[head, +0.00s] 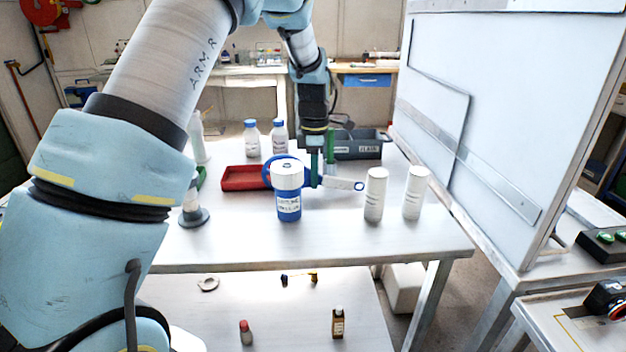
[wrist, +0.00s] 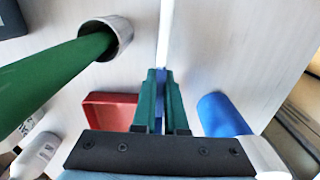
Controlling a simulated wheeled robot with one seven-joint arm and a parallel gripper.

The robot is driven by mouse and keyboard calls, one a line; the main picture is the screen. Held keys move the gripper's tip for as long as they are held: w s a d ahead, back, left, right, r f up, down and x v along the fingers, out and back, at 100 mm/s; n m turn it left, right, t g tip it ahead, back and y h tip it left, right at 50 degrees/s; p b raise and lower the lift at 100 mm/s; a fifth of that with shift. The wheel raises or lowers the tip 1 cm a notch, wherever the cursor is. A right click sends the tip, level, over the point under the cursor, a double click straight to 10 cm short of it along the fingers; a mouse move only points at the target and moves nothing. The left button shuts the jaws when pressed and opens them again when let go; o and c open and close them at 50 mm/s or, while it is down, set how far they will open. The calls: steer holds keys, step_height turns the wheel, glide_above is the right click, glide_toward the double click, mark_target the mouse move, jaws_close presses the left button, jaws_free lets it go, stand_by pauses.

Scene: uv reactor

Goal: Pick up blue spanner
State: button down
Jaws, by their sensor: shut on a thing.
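The blue spanner (head: 345,184) shows beside my gripper in the head view as a pale shaft with a small blue ring at its right end. A larger blue loop shows left of my gripper, partly behind a white and blue bottle (head: 287,190). My gripper (head: 316,182) points down with its green fingers shut on the spanner. In the wrist view the fingers (wrist: 160,76) close around a blue part (wrist: 159,100), and a pale strip runs up beyond them. I cannot tell whether the spanner touches the table.
Two white bottles (head: 376,194) stand to the right on the table (head: 330,232). A red tray (head: 243,178) and a dark grey bin (head: 362,149) are behind. A green cylinder (wrist: 62,70) is close left of my gripper. A white panel (head: 500,110) rises on the right.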

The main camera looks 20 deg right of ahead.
steer(key=shift+r, duration=0.15)
stand_by(0.4)
step_height(320, 180, up, 10)
steer(key=shift+f+b, duration=0.1)
steer(key=shift+b, duration=0.7)
